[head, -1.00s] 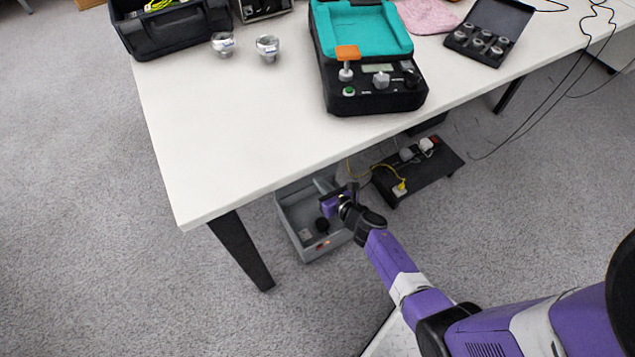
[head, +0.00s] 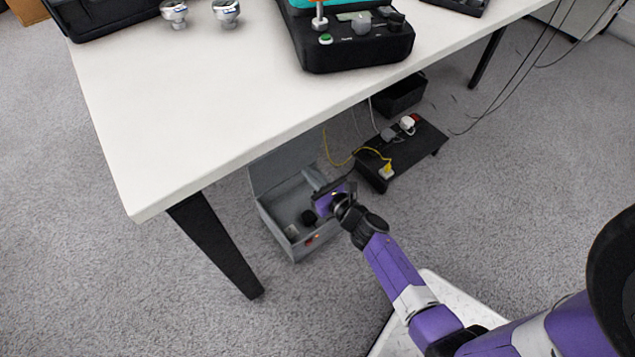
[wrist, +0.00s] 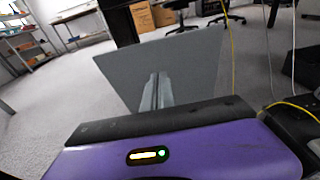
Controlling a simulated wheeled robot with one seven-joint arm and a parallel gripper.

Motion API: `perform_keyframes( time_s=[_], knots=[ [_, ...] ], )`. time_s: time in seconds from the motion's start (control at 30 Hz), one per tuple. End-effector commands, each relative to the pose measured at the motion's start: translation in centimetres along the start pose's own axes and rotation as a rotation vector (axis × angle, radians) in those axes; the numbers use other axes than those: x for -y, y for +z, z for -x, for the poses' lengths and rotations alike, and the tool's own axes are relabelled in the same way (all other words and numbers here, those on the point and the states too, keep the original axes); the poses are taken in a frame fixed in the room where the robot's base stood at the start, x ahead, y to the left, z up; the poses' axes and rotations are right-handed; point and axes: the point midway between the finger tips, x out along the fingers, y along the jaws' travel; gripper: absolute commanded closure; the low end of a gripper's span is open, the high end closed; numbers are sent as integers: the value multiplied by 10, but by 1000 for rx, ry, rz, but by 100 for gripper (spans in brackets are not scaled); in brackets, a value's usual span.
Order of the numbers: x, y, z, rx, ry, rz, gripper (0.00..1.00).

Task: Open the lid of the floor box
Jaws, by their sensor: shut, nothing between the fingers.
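The grey floor box (head: 272,222) stands on the carpet under the table's front edge. Its inside shows, with a dark round item (head: 308,217) and a small pale item (head: 291,231) in it. Its grey lid (head: 283,165) stands raised along the back side, its top partly hidden by the table. In the wrist view the lid (wrist: 195,65) is a broad tilted panel beyond the fingers. My gripper (head: 316,178) is over the box's right part. Its fingers are together and empty, and also show in the wrist view (wrist: 156,92). I cannot tell whether they touch the lid.
The white table (head: 190,110) overhangs the box, with a dark leg (head: 215,245) at left. A black platform (head: 415,148) with plugs and a yellow cable (head: 345,159) lies to the right. A black bin (head: 400,95) stands behind it.

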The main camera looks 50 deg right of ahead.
Motion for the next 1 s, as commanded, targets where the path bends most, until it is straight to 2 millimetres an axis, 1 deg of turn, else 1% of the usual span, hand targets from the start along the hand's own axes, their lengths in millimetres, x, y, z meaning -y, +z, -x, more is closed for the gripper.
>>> perform_keyframes(
  time_s=[0.03,0.2,0.4,0.6,0.9,1.0],
  knots=[
    [0,-1,-12,2,1,1,100],
    [0,0,-43,2,0,1,100],
    [0,9,-66,0,0,1,100],
    [0,12,-75,0,1,0,100],
    [0,12,-75,-1,1,0,100],
    [0,15,-76,-7,1,0,100]
  ],
)
